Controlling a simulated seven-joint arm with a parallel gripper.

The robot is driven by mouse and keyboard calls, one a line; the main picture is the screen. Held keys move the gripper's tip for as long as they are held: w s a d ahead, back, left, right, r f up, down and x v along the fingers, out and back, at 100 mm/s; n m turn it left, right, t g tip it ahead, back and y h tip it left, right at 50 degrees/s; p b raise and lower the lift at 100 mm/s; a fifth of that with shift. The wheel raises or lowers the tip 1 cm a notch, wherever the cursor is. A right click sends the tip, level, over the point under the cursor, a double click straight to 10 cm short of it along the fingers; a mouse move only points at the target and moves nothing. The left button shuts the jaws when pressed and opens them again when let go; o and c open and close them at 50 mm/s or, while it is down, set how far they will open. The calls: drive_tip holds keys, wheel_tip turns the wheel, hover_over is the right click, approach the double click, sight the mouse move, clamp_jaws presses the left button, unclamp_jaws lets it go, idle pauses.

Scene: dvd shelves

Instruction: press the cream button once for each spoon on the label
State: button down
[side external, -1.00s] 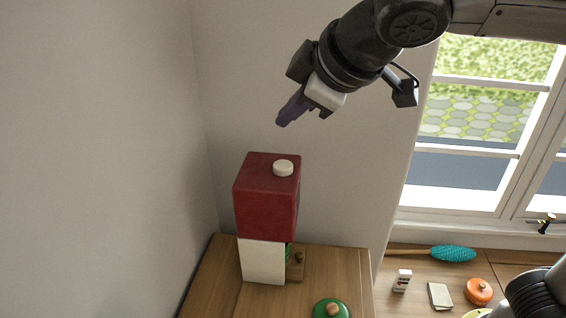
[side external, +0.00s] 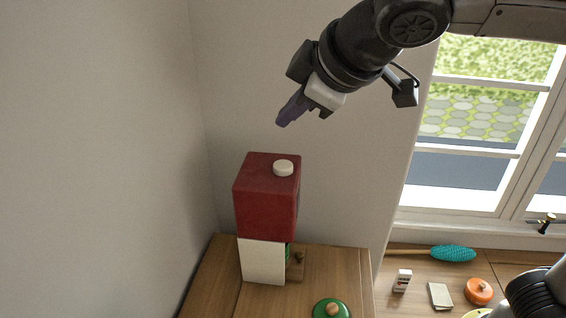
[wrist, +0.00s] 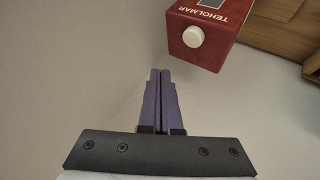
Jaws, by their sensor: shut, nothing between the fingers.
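A tall red box (side external: 266,205) with a white lower part (side external: 262,261) stands on a wooden surface. The round cream button (side external: 283,168) is on top of it. My gripper (side external: 282,122) is shut and empty, above the box and apart from the button. Its purple fingers (wrist: 160,75) are together in the wrist view, below and left of the button. No label with spoons can be made out.
A green lid (side external: 331,309) lies on the wooden surface (side external: 220,285). Farther right are a blue-green brush (side external: 453,254), a small white box (side external: 402,281), a cream block (side external: 440,296) and an orange lidded pot (side external: 478,291). Walls stand behind and left of the box.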

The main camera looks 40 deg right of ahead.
sight(289, 168)
wheel_tip(289, 168, up, 4)
drive_tip(key=shift+f, duration=0.1)
idle(0.4)
drive_tip(key=shift+f, duration=0.1)
drive_tip(key=shift+f, duration=4.25)
drive_tip(key=shift+f, duration=0.15)
drive_tip(key=shift+f, duration=0.3)
